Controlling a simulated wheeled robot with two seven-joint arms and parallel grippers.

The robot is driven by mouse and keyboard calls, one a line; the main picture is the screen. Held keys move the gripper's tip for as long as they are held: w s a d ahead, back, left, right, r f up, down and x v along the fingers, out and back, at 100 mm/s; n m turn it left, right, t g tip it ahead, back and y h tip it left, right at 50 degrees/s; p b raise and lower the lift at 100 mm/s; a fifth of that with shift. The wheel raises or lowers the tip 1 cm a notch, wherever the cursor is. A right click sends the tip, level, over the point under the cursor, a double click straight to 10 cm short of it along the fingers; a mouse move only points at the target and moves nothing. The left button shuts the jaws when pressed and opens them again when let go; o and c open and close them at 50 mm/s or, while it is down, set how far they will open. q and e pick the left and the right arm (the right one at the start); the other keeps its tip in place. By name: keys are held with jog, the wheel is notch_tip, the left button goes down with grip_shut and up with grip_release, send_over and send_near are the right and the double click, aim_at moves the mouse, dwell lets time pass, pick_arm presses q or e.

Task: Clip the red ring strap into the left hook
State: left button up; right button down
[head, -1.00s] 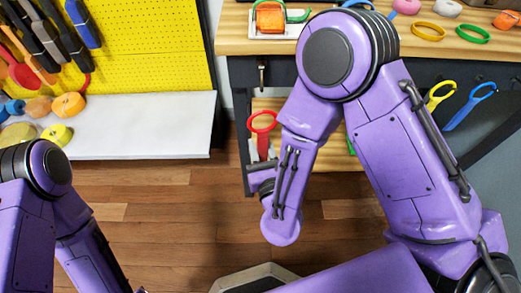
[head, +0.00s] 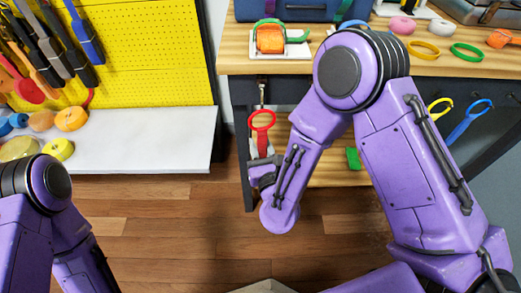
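The red ring strap (head: 262,121) stands upright at the left end of the workbench front, with its red ring at the top. A small metal hook (head: 262,93) hangs on the dark bench front just above the ring. The ring's top is close below the hook; I cannot tell if they touch. My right gripper (head: 258,161) is below the ring, around the lower part of the strap, and appears shut on it; its fingers are small and partly hidden. My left arm shows at the lower left, but its gripper is out of view.
A yellow strap (head: 440,106) and a blue strap (head: 468,122) hang on the bench front to the right. The wooden bench top (head: 340,64) holds an orange roll (head: 270,39) and several rings. A white shelf (head: 150,140) stands left. The floor between is clear.

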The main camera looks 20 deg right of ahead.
jog(key=w+d+f+b, duration=0.1)
jog(key=w+f+b, duration=0.1)
jog(key=w, duration=0.3)
jog(key=shift+w+d+f, duration=0.15)
jog(key=shift+d+f, duration=0.15)
jog(key=shift+f, duration=0.1)
dwell(0.5)
dwell(0.5)
jog(key=c, duration=0.8)
grip_release()
jog(key=shift+o, duration=0.2)
jog(key=s, duration=1)
jog(key=shift+s+a, duration=0.25)
jog(key=shift+a, duration=0.15)
